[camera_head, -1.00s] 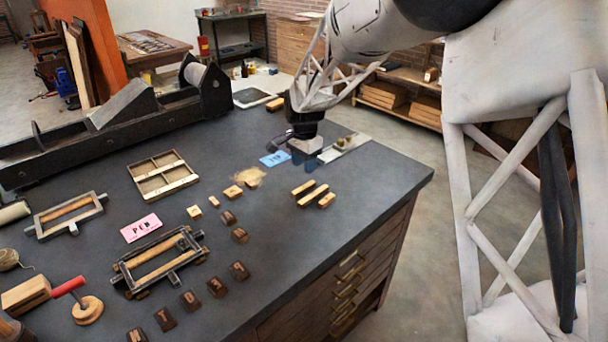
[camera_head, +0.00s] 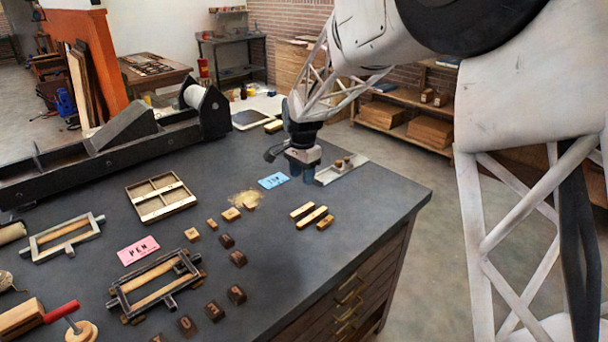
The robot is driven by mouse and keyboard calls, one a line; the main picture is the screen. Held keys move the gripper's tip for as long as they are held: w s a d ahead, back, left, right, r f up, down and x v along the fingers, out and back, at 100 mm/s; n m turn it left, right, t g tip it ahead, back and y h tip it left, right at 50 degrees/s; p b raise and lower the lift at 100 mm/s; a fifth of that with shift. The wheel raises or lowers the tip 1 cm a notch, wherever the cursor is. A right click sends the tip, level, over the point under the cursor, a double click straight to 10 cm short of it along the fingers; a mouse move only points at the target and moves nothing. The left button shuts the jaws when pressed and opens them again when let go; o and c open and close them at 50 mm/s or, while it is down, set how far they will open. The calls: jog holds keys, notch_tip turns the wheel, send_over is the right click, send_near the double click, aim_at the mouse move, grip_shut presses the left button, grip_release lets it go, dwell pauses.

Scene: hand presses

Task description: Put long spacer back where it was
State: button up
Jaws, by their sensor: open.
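Three pale wooden bars lie side by side on the dark bench, right of centre: a left bar (camera_head: 302,211), a long middle bar (camera_head: 312,217) and a shorter right bar (camera_head: 325,222). I cannot tell for sure which piece is the long spacer. My gripper (camera_head: 303,174) points down over the far right part of the bench, between the blue card (camera_head: 272,181) and the metal tray (camera_head: 326,177). Its bluish fingers are open, and I see nothing held. The gripper partly hides the tray's left end.
Small brass-coloured pieces (camera_head: 343,162) stand at the tray. A pink PEN card (camera_head: 138,250), a metal frame with wooden bars (camera_head: 155,284), a second frame (camera_head: 66,237) and a divided wooden box (camera_head: 160,197) lie left. Several dark letter blocks (camera_head: 238,259) stand in front. The right front bench is clear.

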jog(key=s+d+r+n, duration=0.1)
jog(key=s+d+r, duration=0.35)
jog(key=s, duration=0.25)
jog(key=s+d+r+n+t, duration=0.1)
jog(key=s+d+r+n, duration=0.15)
jog(key=s+d, duration=0.3)
jog(key=s+d+r+n, duration=0.1)
jog(key=s+d+r, duration=0.3)
jog(key=s, duration=0.3)
jog(key=s+d+f+n, duration=0.1)
jog(key=s+d+n, duration=0.1)
jog(key=s, duration=0.9)
jog(key=s+d+f+n+t, duration=0.1)
jog(key=s+d, duration=0.4)
jog(key=s, duration=0.7)
jog(key=shift+s+d+n+t, duration=0.25)
jog(key=shift+s+n+t, duration=0.05)
jog(key=shift+n, duration=0.35)
jog(key=shift+f, duration=0.1)
